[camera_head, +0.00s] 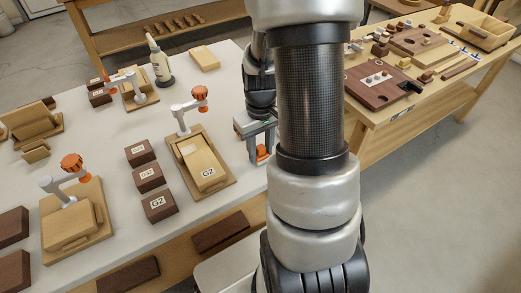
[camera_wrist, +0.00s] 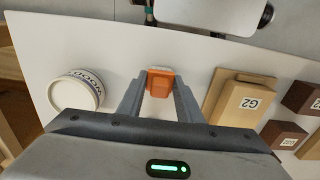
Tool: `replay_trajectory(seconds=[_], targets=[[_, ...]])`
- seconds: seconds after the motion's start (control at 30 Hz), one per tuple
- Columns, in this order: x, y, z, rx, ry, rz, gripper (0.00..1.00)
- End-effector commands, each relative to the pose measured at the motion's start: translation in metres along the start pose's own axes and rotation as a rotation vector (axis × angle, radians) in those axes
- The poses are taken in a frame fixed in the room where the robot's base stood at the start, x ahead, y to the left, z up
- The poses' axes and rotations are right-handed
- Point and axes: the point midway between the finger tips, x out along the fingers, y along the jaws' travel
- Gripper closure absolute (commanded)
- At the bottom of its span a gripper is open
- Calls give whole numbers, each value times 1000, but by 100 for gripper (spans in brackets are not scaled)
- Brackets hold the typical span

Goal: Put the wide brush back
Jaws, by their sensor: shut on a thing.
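My gripper (camera_wrist: 160,84) is shut on an orange piece (camera_wrist: 160,82), which appears to be part of the wide brush; no bristles can be made out. In the head view my gripper (camera_head: 261,150) is at the table's right edge, and the orange piece (camera_head: 262,153) shows between its fingers. A round white container with dark lettering (camera_wrist: 75,92) stands left of my gripper in the wrist view. In the head view my arm hides that part of the table.
A wooden G2 fixture (camera_head: 207,165) with a clamp stands left of my gripper, with dark G2 blocks (camera_head: 157,206) beyond it. More clamp fixtures (camera_head: 75,220) and a glue bottle (camera_head: 159,62) share the white table. A second bench (camera_head: 400,115) is at right.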

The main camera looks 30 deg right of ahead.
Motion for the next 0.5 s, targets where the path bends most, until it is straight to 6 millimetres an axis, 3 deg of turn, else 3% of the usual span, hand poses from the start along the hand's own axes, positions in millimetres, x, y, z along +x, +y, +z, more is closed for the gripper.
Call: replay_trajectory(seconds=[0.17, 0.2, 0.27, 0.5], targets=[[5, 0, 0, 0, 0, 0, 86], [3, 0, 0, 0, 0, 0, 61], [3, 0, 0, 0, 0, 0, 51], [3, 0, 0, 0, 0, 0, 49]])
